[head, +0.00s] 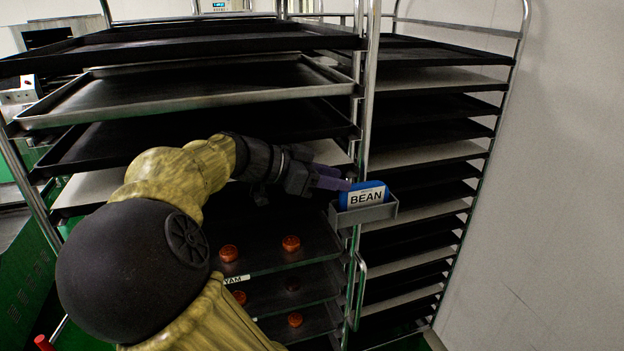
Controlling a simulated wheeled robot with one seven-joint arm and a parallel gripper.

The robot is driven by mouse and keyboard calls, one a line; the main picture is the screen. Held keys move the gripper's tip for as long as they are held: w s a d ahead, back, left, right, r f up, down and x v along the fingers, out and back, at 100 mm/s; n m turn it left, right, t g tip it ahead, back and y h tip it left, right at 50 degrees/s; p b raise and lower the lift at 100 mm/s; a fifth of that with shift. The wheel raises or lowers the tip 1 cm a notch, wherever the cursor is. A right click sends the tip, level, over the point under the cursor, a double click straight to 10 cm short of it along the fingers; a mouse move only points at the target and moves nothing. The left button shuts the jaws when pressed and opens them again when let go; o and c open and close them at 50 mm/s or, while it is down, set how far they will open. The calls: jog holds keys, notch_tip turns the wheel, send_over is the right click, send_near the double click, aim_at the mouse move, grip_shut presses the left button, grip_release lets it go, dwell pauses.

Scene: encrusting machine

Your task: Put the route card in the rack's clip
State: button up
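The route card (365,195) is blue with a white label reading "BEAN". It stands roughly upright in the grey clip (364,215), whose front lip covers its lower edge. The clip is on the rack's upright post, at the right front corner of the near rack (362,110). My gripper (343,184) has purple fingers and reaches in from the left to the card's left edge. The fingertips overlap or touch that edge. I cannot tell whether they are closed on the card, or whether the card is fully seated.
The near rack holds several dark trays; lower ones carry orange-brown rounds (291,243), and one has a "YAM" label (237,279). A second rack (430,130) with trays stands to the right, beside a bare pale wall (570,180). My arm covers much of the left.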

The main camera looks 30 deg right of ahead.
jog(key=v, duration=0.4)
jog(key=shift+a+r+b, duration=0.15)
jog(key=shift+a+b, duration=0.2)
jog(key=shift+b, duration=0.05)
